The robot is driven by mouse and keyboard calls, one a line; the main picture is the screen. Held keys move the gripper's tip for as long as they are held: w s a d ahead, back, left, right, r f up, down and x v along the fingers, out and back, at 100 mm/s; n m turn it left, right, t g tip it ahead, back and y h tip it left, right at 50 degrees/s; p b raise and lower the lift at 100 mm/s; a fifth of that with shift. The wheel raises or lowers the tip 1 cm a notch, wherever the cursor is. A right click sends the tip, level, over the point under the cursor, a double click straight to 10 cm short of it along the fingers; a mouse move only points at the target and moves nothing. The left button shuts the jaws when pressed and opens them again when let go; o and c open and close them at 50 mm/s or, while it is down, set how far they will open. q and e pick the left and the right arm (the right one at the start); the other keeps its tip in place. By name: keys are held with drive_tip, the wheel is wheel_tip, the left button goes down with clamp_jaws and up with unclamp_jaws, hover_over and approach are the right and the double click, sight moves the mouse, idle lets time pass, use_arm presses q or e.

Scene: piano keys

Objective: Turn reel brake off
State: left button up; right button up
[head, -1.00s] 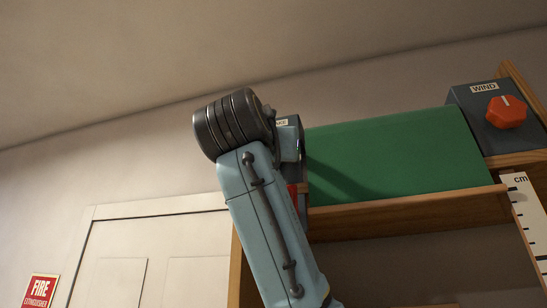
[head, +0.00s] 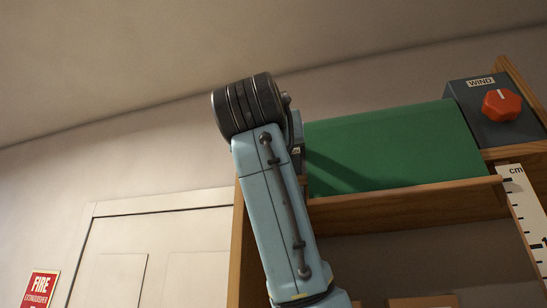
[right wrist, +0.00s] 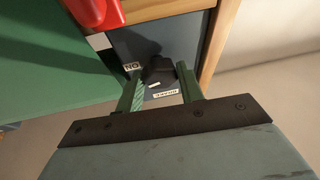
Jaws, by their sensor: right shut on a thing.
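The brake box (right wrist: 185,38) is dark grey and shows upside down in the right wrist view, with a "BRAKE" label (right wrist: 161,93) and an "ON" label (right wrist: 132,66). A black knob (right wrist: 157,66) sits on its face. My right gripper (right wrist: 158,72) has its green fingers on both sides of the knob and is shut on it. Another small white label beside the knob is partly covered, and I cannot read it. In the head view my right arm hides the knob and nearly all of the box. My left gripper is not in view.
A green roll (head: 395,147) stretches between the brake box and the grey wind box (head: 500,108) with its red knob (head: 501,105). A wooden frame (head: 410,203) runs below. A red part (right wrist: 97,12) lies near the brake box. A ruler (head: 523,205) hangs at right.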

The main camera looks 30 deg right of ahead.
drive_tip(key=shift+d+r+n+g+y+p, duration=0.15)
drive_tip(key=shift+n+y, duration=1)
drive_tip(key=shift+n, duration=1.8)
drive_tip(key=shift+a+n+g+y+p, duration=0.1)
drive_tip(key=shift+n+y, duration=1)
drive_tip(key=shift+n, duration=1.8)
drive_tip(key=shift+d+r+n+g+y+p, duration=0.15)
drive_tip(key=shift+n+y, duration=1)
drive_tip(key=shift+n, duration=1.8)
drive_tip(key=shift+a+f, duration=0.1)
drive_tip(key=o, duration=1)
drive_tip(key=shift+c, duration=0.2)
drive_tip(key=shift+s, duration=0.15)
drive_tip(key=b+v, duration=0.3)
drive_tip(key=v, duration=1)
drive_tip(key=shift+b, duration=0.4)
